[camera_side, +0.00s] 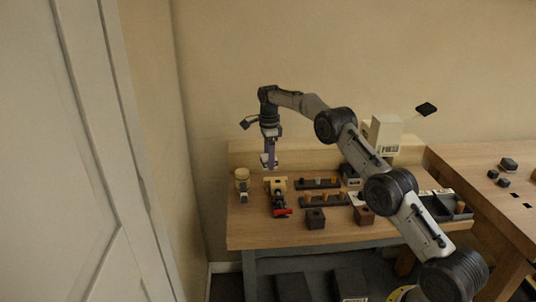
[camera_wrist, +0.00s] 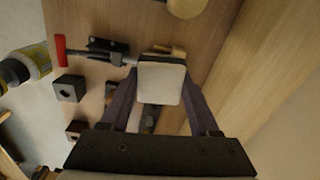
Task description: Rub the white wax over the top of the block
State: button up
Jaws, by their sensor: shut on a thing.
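My gripper (camera_side: 268,163) is above the left part of the bench, pointing down. In the wrist view, its two fingers (camera_wrist: 164,100) are shut on the white wax (camera_wrist: 160,82), a pale rounded slab. The wax shows only as a small light patch between the fingers in the side view. A light wooden block (camera_side: 277,183) sits on the bench by a dark clamp with a red handle (camera_side: 283,212). In the wrist view, the wax hides most of the block, and only a wooden edge (camera_wrist: 178,53) shows beyond it. The wax appears above the block, apart from it.
A pale jar-like thing (camera_side: 242,180) stands left of the clamp. Dark peg racks (camera_side: 323,200) lie to its right. A dark holed cube (camera_side: 315,218) and a brown cube (camera_side: 364,215) are near the front. A sectioned tray (camera_side: 437,207) is at the right.

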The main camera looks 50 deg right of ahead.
jog(key=shift+f, duration=2.8)
jog(key=shift+s+d+f, duration=0.15)
jog(key=shift+f, duration=0.05)
jog(key=shift+s+d+f, duration=0.1)
jog(key=shift+s+d, duration=1.8)
jog(key=shift+s, duration=0.3)
jog(key=shift+w+a, duration=2.05)
jog(key=shift+w, duration=0.3)
jog(key=shift+r, duration=4)
